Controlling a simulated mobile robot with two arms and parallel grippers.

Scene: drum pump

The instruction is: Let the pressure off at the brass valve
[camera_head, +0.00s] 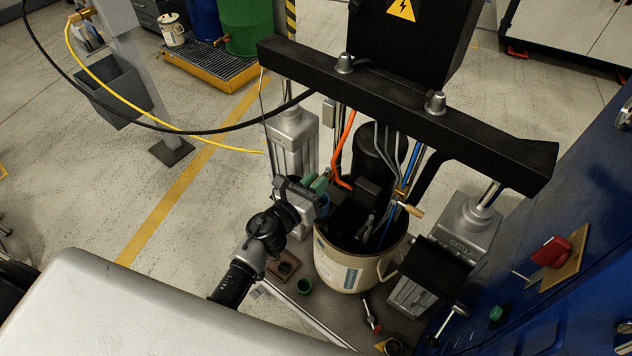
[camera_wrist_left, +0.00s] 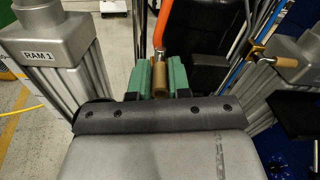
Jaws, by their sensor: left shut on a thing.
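My right gripper is not in view.
A black crossbeam (camera_head: 400,105) spans two grey rams (camera_head: 292,140) (camera_head: 468,230) over the drum. Loose tools (camera_head: 372,318) lie on the base.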

